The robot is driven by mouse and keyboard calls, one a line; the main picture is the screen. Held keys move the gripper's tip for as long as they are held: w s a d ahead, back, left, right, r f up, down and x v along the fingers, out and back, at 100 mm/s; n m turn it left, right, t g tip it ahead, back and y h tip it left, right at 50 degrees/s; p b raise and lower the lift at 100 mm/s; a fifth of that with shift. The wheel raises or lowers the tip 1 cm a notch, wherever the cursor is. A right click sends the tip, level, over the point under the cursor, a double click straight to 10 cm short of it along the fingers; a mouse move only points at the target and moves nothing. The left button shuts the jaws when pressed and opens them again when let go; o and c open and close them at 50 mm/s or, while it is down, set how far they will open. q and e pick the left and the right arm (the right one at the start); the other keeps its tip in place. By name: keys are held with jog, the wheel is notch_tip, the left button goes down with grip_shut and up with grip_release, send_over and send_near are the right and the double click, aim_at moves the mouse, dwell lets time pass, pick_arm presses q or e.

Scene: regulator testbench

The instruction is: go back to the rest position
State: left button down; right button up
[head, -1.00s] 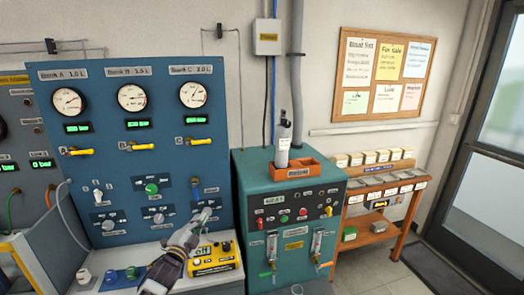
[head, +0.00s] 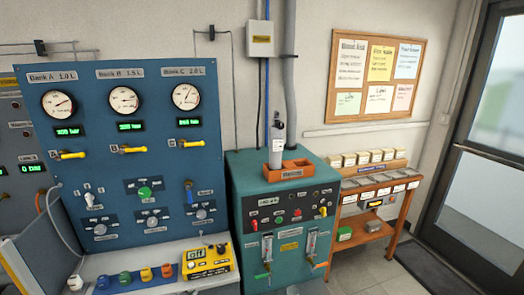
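Neither of my grippers shows in the head view now. The blue panel (head: 60,205) stands at the left with gauges for Bank A (head: 59,104), Bank B (head: 124,100) and Bank C (head: 186,96). Three yellow-handled valves (head: 130,150) sit below the green readouts. The lower panel has a green knob (head: 145,192), a white-levered switch (head: 90,199), a blue-levered valve (head: 189,192) and grey knobs (head: 152,221). Nothing is in front of these controls.
A yellow meter (head: 207,262) and several coloured caps (head: 146,274) sit on the ledge. A teal cabinet (head: 250,180) carries a grey cylinder in an orange holder (head: 297,168). A wooden rack (head: 388,232) stands right of it, near a door (head: 487,150). Floor shows at lower right.

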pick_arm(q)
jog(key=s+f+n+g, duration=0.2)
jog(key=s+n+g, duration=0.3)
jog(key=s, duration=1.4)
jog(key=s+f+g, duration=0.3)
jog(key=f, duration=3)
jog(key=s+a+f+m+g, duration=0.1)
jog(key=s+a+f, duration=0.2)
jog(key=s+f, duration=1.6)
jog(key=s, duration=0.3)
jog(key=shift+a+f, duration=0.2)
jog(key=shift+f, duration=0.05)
